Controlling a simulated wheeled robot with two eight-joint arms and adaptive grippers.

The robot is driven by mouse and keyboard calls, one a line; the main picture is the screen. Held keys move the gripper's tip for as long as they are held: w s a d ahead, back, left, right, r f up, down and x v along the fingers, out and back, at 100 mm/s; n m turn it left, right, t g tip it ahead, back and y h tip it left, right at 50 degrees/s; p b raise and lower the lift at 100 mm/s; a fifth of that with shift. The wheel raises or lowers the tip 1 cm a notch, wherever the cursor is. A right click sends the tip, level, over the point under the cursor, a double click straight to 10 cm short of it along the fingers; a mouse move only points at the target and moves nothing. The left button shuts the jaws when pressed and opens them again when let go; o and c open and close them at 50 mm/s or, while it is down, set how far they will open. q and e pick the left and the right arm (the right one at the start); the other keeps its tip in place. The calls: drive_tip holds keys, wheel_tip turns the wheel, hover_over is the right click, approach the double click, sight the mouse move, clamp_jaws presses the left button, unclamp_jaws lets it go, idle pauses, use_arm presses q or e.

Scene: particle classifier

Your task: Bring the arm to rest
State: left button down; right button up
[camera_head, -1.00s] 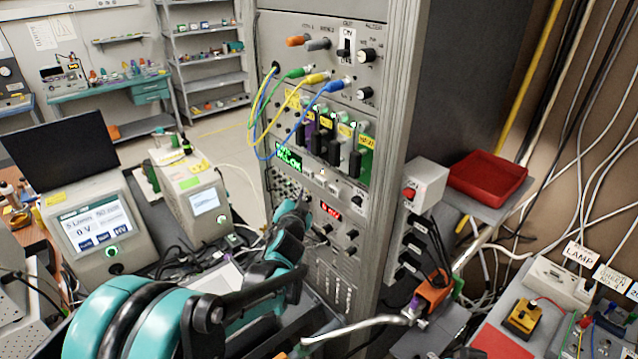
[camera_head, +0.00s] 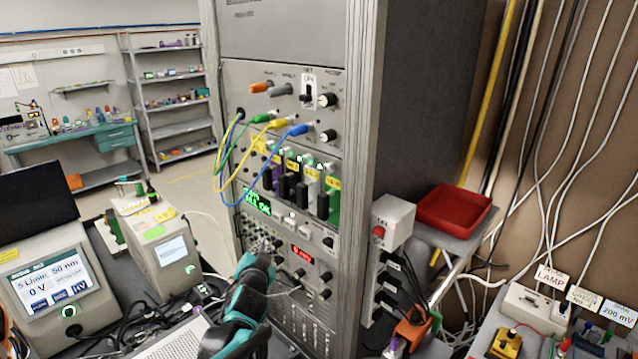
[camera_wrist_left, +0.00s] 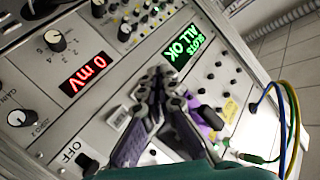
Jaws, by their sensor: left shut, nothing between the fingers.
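My left gripper (camera_head: 262,248) is in front of the lower panels of the tall grey instrument rack (camera_head: 375,120). Its teal and black arm comes up from the bottom of the head view. In the left wrist view the dark fingers of the gripper (camera_wrist_left: 160,82) come together at the tips, with nothing between them. Behind them are a green "SLOTS ALL OK" display (camera_wrist_left: 177,42) and a red "0 mV" display (camera_wrist_left: 85,75). Whether the fingers touch the panel cannot be told.
Blue, yellow and green cables (camera_head: 222,170) loop from the rack's left side. Left of it stand two instruments with screens (camera_head: 58,288) (camera_head: 172,250). Right are a red tray (camera_head: 454,208), a box with a red button (camera_head: 392,222) and hanging wires. Floor shows at back left.

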use_arm(q)
drive_tip(key=s+d+f+n+g+b, duration=0.1)
drive_tip(key=s+f+g+b, duration=0.1)
drive_tip(key=s+f, duration=0.4)
drive_tip(key=s+d+f+n+g+h+b, duration=0.1)
drive_tip(key=s+f, duration=0.4)
drive_tip(key=s, duration=1)
drive_tip(key=s+d+f+n+g+h+b, duration=0.1)
drive_tip(key=s+d+f+n+g+b, duration=0.1)
drive_tip(key=s, duration=0.9)
wheel_tip(320, 180, down, 5)
drive_tip(key=n+g+b, duration=0.1)
drive_tip(key=g+b, duration=0.1)
drive_tip(key=g, duration=0.1)
drive_tip(key=shift+s+d+r+b, duration=0.15)
drive_tip(key=shift+s+b, duration=0.15)
drive_tip(key=shift+b, duration=0.1)
